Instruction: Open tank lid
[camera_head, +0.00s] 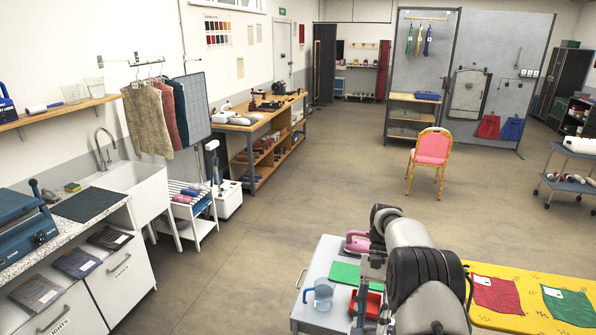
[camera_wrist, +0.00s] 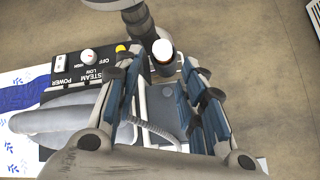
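In the wrist view my gripper (camera_wrist: 161,75) is open, its two blue-grey fingers spread apart. Between and just beyond the fingertips is a white round cap (camera_wrist: 163,49) on a dark cylinder; I cannot tell whether it is the tank lid. A grey panel with a pale rim (camera_wrist: 172,105) shows between the fingers, partly covered by them. A black control panel (camera_wrist: 85,72) marked steam, power, low, high and off lies to the left, with a white knob and a yellow button. In the head view my arm hides most of this area.
A grey table (camera_head: 312,285) holds a pink iron (camera_head: 357,243), a green mat (camera_head: 345,272), a blue-handled clear jug (camera_head: 323,296) and a red tray (camera_head: 373,304). A yellow-covered table (camera_head: 530,303) stands right. A chair (camera_head: 431,150) is beyond; the middle floor is clear.

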